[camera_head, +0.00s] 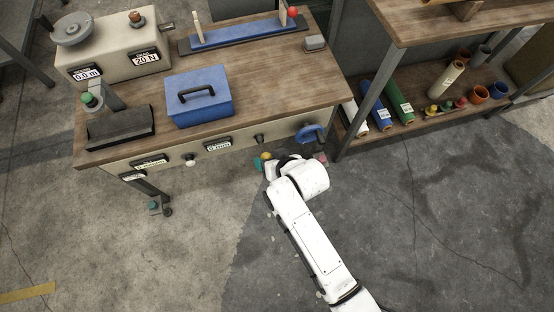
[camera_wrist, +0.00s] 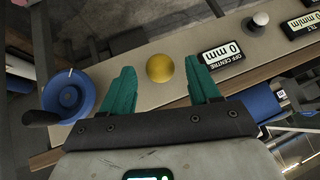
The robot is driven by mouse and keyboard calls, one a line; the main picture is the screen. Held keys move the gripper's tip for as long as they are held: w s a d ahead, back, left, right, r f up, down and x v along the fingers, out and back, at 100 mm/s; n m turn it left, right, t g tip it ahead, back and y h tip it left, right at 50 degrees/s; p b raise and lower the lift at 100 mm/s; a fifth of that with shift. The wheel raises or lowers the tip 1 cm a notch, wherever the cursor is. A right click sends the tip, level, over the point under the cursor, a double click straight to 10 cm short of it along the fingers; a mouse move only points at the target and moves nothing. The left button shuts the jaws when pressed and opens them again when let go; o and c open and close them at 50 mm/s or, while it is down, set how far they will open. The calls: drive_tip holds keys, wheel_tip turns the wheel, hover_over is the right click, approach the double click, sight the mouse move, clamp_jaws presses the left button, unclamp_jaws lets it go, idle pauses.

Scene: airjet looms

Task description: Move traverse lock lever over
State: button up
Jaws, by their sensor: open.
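A yellow ball knob (camera_wrist: 160,68) shows in front of the cream front panel in the wrist view. I take it for the end of the traverse lock lever; its shaft is hidden behind the ball. In the head view the yellow ball (camera_head: 266,155) is small, just below a black fitting (camera_head: 259,138) on the panel. My gripper (camera_wrist: 159,75) is open, with one green finger on each side of the ball and visible gaps between. In the head view my gripper (camera_head: 262,163) is partly hidden by my wrist. Whether the ball lies fully between the fingertips in depth, I cannot tell.
A blue handwheel (camera_wrist: 70,95) with a dark handle is close left of my gripper. The OFF CENTRE display (camera_wrist: 222,54) and a white knob (camera_wrist: 261,19) are to the right. A blue box (camera_head: 198,98) stands on the wooden tabletop. A shelf (camera_head: 420,122) holds rolls.

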drive_tip(key=p+v, duration=0.1)
drive_tip(key=v, duration=0.4)
drive_tip(key=shift+s+d+r, duration=0.1)
drive_tip(key=shift+s+r, duration=0.05)
drive_tip(key=shift+r, duration=0.05)
idle(0.4)
drive_tip(key=s+d+r+m+g+h+p, duration=0.1)
drive_tip(key=s+d+r+p, duration=0.1)
drive_tip(key=s+d+r, duration=0.2)
drive_tip(key=s+d+r+m+g+h+p, duration=0.1)
drive_tip(key=s+d+r, duration=0.3)
drive_tip(key=s+d, duration=0.6)
drive_tip(key=s+d+r+m+g+h+p, duration=0.1)
drive_tip(key=s+d+r+g+h+p, duration=0.2)
drive_tip(key=s+d, duration=0.4)
drive_tip(key=d+r, duration=0.1)
drive_tip(key=d, duration=0.5)
drive_tip(key=shift+r+m+p, duration=0.3)
drive_tip(key=shift+r, duration=0.1)
